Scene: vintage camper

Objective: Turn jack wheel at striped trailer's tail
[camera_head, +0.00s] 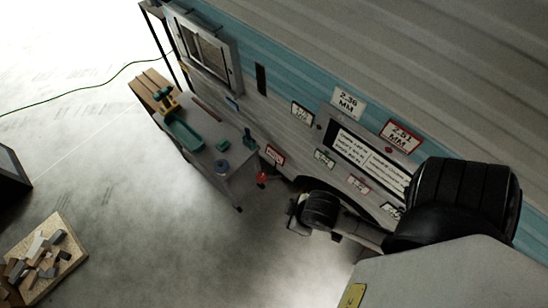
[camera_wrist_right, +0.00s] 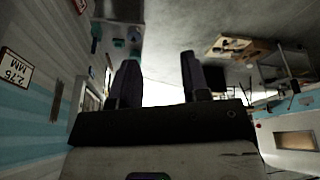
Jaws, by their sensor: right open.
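The striped trailer (camera_head: 290,75), grey with a blue band, runs from the upper left to the right of the head view. It also shows in the right wrist view (camera_wrist_right: 35,110), upside down. A small red part (camera_head: 262,180) sits low beside the trailer, near the workbench; I cannot tell whether it is the jack wheel. No jack wheel can be made out clearly. In the right wrist view, my right gripper (camera_wrist_right: 157,68) is open and empty, its two dark fingers apart. In the head view my right arm reaches beside the trailer's lower side. My left gripper is not in view.
A workbench (camera_head: 238,180) with a green tray (camera_head: 183,133) stands against the trailer. A board (camera_head: 68,262) with several blocks lies at the lower left, below a dark box (camera_head: 10,175). A green cable (camera_head: 75,95) crosses the floor. The middle floor is clear.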

